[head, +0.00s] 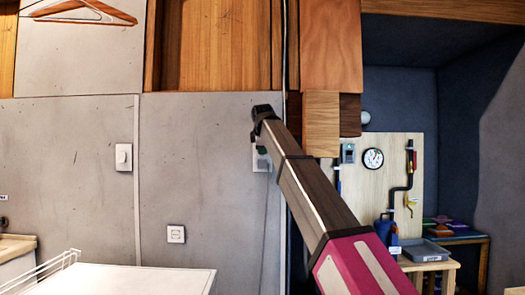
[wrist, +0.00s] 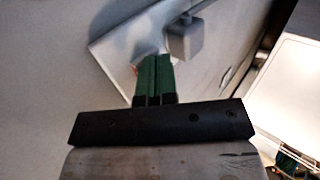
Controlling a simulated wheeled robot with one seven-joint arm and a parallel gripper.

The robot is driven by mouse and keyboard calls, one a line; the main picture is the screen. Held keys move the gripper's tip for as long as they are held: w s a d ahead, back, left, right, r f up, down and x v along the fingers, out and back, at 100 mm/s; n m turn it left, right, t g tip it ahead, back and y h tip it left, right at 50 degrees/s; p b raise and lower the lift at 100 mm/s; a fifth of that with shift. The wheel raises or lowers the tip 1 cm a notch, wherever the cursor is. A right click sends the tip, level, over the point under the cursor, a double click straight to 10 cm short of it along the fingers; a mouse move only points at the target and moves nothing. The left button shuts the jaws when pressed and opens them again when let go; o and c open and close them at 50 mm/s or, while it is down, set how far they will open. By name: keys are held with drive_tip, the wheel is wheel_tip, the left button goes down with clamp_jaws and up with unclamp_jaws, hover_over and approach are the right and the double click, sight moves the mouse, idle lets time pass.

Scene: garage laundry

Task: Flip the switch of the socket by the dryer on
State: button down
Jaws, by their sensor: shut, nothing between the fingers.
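A pale socket plate (head: 256,163) is on the grey wall, partly hidden behind my gripper (head: 263,151), with a cord hanging below it. In the wrist view the plate (wrist: 108,47) is tilted, and a grey block like a plug (wrist: 186,38) sticks out of it. My gripper (wrist: 154,58) has green fingers, closed together and empty. Their tips overlap the plate's lower edge, left of the plug. I cannot tell whether they touch it. The switch itself is hidden or too blurred, so its position cannot be told.
A white appliance top (head: 145,280), perhaps the dryer, is at the lower left and also in the wrist view (wrist: 292,85). A wall switch (head: 123,157) and another socket (head: 176,234) are further left. Wooden cabinets (head: 215,45) hang above. A workbench (head: 430,265) stands at right.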

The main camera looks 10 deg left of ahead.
drive_tip(key=shift+w+f+t, duration=0.15)
drive_tip(key=shift+t, duration=0.15)
drive_tip(key=shift+w+a+r, duration=0.1)
drive_tip(key=shift+r, duration=0.85)
drive_tip(key=shift+r, duration=0.1)
